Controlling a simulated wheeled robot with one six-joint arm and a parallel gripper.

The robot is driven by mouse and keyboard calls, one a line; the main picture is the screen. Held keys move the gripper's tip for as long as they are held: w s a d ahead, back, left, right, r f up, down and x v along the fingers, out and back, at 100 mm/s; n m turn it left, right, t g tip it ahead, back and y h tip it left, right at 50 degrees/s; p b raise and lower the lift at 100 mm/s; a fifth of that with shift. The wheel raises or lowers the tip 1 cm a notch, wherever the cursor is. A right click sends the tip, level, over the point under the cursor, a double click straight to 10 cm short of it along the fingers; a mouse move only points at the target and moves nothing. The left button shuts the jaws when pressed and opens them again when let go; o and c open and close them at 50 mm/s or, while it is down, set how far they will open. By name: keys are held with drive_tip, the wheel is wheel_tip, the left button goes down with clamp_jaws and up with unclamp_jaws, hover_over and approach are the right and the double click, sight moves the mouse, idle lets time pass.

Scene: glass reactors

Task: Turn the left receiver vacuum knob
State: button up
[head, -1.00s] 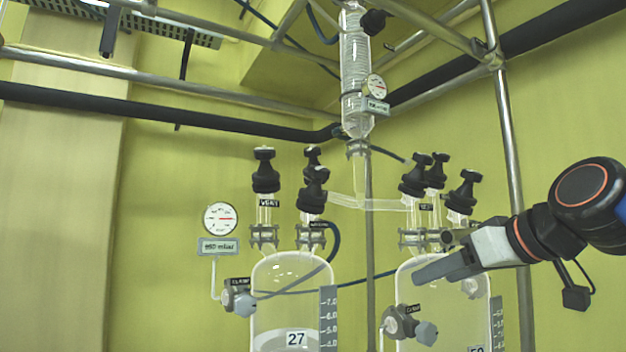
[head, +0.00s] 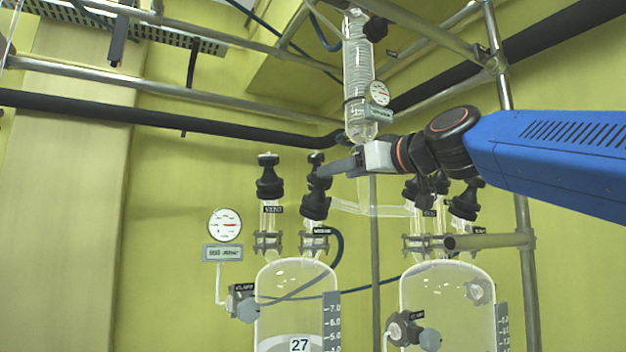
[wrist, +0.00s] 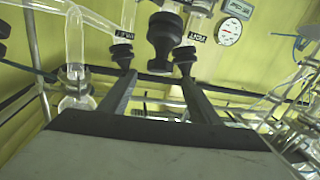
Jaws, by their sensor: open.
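The left receiver (head: 297,290) is a clear glass vessel marked 27. On its top a black knob (head: 270,175) has a VENT label. Another black knob (head: 315,205) stands right of it above a small dark label that looks like VACUUM, with a further knob top (head: 316,160) just behind. My gripper (head: 326,170) is open beside these right-hand knobs. In the wrist view my gripper (wrist: 154,72) has its fingers spread, with a large black knob (wrist: 165,42) between and beyond them. Smaller knobs appear at each fingertip. Whether anything touches is unclear.
A second glass receiver (head: 447,300) with several black knobs stands to the right. A glass condenser (head: 358,80) rises above, close to my arm. A dial gauge (head: 225,224) is left of the receiver. Metal rails and a dark pipe (head: 180,115) cross the upper area.

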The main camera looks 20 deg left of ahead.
sight(313, 179)
drive_tip(key=x, duration=1)
drive_tip(key=shift+w+a, duration=0.2)
drive_tip(key=shift+a, duration=0.15)
drive_tip(key=c, duration=1.1)
